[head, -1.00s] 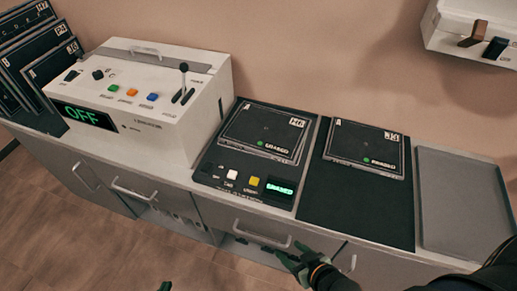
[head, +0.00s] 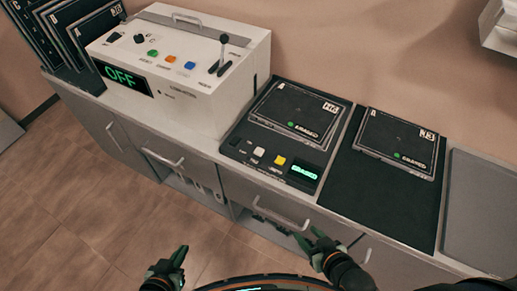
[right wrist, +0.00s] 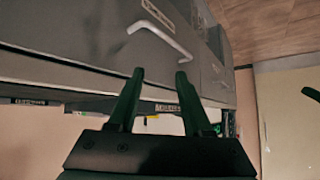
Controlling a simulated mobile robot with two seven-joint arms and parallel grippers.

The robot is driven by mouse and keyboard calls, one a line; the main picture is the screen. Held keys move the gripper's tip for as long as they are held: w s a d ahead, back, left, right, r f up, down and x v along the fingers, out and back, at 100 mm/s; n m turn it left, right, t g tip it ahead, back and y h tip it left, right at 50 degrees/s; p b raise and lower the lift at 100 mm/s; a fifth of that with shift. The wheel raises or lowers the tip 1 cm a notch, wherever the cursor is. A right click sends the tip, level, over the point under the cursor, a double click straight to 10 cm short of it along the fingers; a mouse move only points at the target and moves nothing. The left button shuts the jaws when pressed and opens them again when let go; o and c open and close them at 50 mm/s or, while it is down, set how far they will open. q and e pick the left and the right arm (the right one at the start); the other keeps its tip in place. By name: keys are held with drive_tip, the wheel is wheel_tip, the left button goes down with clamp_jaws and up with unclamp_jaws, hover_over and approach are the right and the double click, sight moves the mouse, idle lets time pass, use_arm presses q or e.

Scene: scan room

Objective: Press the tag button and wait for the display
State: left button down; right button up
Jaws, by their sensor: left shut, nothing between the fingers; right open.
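The small button labels are too blurred to tell which is the tag button. A dark plate (head: 297,115) marked A rests on the panel's upper part. My left gripper (head: 182,251) is shut and empty, low at the front, away from the counter. My right gripper (head: 308,236) is open and empty in front of the drawers, below the panel; its fingers also show in the right wrist view (right wrist: 160,82).
A white box (head: 180,65) with coloured buttons, a lever and a display reading OFF stands left of the panel. Dark plates (head: 75,40) lean at far left. A second plate (head: 397,143) lies on a black mat (head: 370,210); a grey tray (head: 480,195) is at right. Drawer handles (head: 278,213) stick out.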

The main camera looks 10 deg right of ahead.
clamp_jaws()
idle(1.4)
